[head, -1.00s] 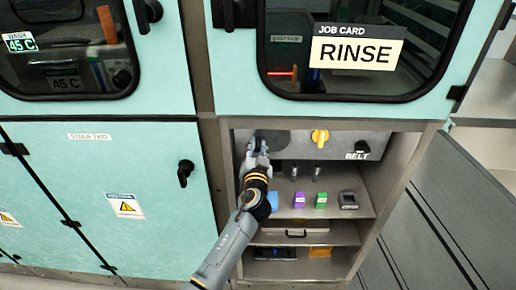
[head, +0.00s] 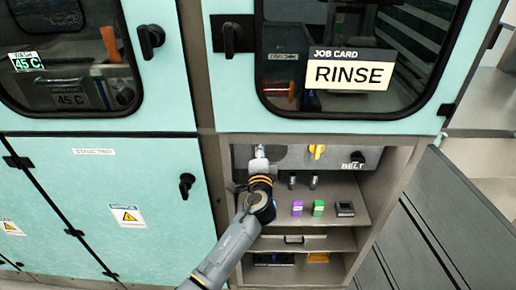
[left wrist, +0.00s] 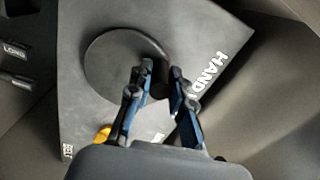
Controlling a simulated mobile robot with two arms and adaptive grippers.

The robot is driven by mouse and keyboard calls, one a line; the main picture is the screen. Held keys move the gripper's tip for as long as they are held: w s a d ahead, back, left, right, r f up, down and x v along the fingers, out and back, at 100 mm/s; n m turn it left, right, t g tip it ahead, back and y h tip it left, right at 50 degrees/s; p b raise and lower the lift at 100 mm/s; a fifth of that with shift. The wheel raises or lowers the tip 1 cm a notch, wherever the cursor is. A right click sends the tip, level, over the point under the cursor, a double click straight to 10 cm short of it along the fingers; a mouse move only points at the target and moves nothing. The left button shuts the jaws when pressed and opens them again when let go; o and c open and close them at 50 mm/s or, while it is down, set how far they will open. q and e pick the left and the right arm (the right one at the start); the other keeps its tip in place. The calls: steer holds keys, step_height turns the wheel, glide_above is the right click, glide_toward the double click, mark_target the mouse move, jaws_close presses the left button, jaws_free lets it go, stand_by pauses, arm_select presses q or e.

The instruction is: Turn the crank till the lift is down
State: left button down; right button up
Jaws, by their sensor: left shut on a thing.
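The crank shows in the left wrist view as a dark round disc (left wrist: 108,68) on a grey panel, with a dark grip partly hidden between my fingers. My left gripper (left wrist: 162,76) is shut on the crank's grip, near the disc's edge. In the head view my left gripper (head: 261,153) is inside the open compartment at its upper left, where my arm hides most of the crank. I cannot make out the lift for certain; a red-orange piece (head: 283,88) shows behind the right window. My right gripper is not in view.
A yellow knob (head: 317,150) and a BELT switch (head: 357,160) sit right of the crank. A purple block (head: 297,208), a green block (head: 318,208) and a dark box (head: 345,209) stand on the shelf below. The RINSE card (head: 348,75) is on the window.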

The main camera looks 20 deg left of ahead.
mark_target(278, 148)
arm_select(q)
steer(key=d+m+p, duration=0.1)
steer(key=m, duration=0.1)
steer(key=r+m+p, duration=0.1)
steer(key=m, duration=0.2)
steer(key=d+m+p, duration=0.1)
steer(key=m, duration=0.1)
steer(key=shift+w+d+r, duration=0.2)
steer(key=shift+w+d, duration=0.15)
steer(key=m, duration=0.1)
steer(key=d+m+p, duration=0.1)
steer(key=m, duration=0.2)
steer(key=shift+w+d+f+m, duration=0.1)
steer(key=shift+w+d+m, duration=0.15)
steer(key=shift+d+m, duration=0.05)
steer(key=shift+w+d+f+m+p, duration=0.1)
steer(key=shift+d+f+m+p, duration=0.15)
steer(key=shift+m, duration=0.4)
steer(key=shift+d+f+m+p, duration=0.15)
steer(key=shift+m+p, duration=0.15)
steer(key=shift+m, duration=0.35)
steer(key=c, duration=1.2)
jaws_free()
